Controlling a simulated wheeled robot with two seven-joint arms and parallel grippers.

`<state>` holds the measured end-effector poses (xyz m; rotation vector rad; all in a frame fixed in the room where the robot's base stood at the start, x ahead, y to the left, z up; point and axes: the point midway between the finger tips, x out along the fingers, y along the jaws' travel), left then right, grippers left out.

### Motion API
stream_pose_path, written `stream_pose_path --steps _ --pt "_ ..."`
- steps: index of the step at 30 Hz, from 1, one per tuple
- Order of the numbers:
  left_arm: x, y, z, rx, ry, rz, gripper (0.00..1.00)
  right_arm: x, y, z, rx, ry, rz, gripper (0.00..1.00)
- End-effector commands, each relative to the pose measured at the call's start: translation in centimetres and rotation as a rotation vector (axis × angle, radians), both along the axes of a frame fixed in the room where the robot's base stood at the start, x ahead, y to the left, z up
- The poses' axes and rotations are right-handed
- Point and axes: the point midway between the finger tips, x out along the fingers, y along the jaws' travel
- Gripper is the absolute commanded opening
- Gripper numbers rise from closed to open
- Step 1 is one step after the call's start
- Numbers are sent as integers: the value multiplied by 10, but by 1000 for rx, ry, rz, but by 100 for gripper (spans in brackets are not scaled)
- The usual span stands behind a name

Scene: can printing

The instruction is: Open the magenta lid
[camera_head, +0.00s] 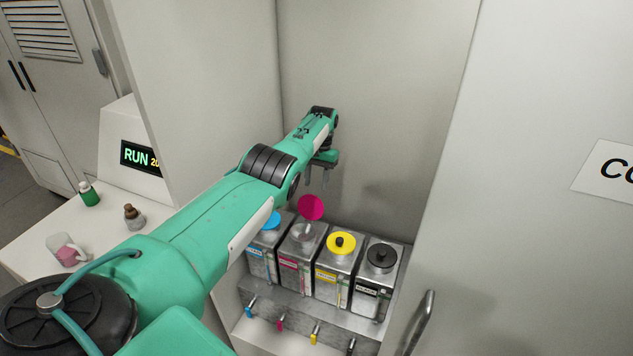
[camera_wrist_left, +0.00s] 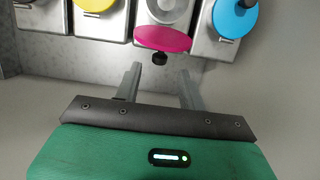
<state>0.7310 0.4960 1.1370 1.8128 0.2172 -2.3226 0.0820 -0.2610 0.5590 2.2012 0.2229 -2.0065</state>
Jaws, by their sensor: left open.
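The magenta lid (camera_head: 311,207) stands tilted up on edge above the magenta tank (camera_head: 301,241), whose round opening shows uncovered. In the left wrist view the lid (camera_wrist_left: 163,39) shows its dark knob facing my gripper, with the opening of the tank (camera_wrist_left: 167,10) behind it. My left gripper (camera_head: 316,182) is above and behind the lid in the head view. In the left wrist view its two fingers (camera_wrist_left: 160,80) are apart, with nothing between them; the knob is just beyond the fingertips. My right gripper does not show.
The cyan lid (camera_head: 268,220), yellow lid (camera_head: 341,243) and black lid (camera_head: 381,256) lie flat on neighbouring tanks. Cabinet walls close in at back and left; a door with a handle (camera_head: 418,322) is at right. A side table (camera_head: 48,222) holds small bottles.

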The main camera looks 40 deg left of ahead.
Motion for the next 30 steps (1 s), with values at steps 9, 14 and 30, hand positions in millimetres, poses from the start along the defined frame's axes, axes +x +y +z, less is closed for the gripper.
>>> stream_pose_path --steps 9,14,30 --pt "7 4 51 -1 -1 1 41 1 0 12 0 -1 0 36" --pt "9 5 63 -1 0 2 41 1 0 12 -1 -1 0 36" --pt "9 5 65 -1 1 2 41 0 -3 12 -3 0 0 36"
